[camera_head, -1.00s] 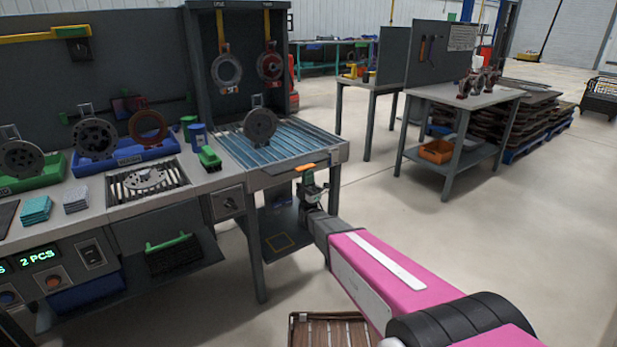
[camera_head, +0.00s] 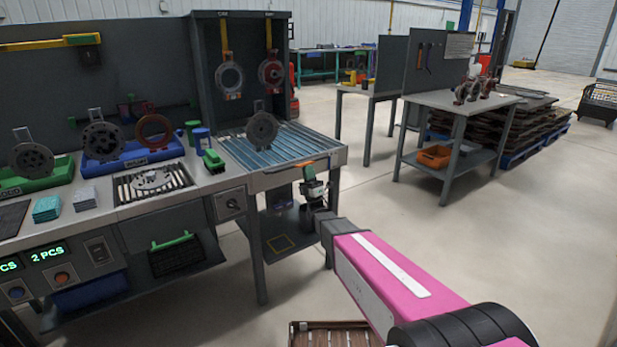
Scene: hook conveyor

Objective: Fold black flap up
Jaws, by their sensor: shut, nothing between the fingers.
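The roller table (camera_head: 232,152) with blue-grey rollers stands at the centre-left. A thin dark strip, seemingly the black flap (camera_head: 282,168), shows almost edge-on along the table's near right side; its exact angle is hard to tell. A small orange piece (camera_head: 303,163) sits at this strip. My gripper (camera_head: 309,178) is shut and empty, pointing up just below the strip and orange piece. I cannot tell whether it touches them. My pink arm reaches to it from the lower right.
A round dark part on a hook stand (camera_head: 262,128) is on the rollers. A workbench (camera_head: 110,212) with parts on blue and green stands extends left. A grey side table (camera_head: 455,97) is at right. A slatted crate (camera_head: 330,335) is at the bottom. Open floor lies right.

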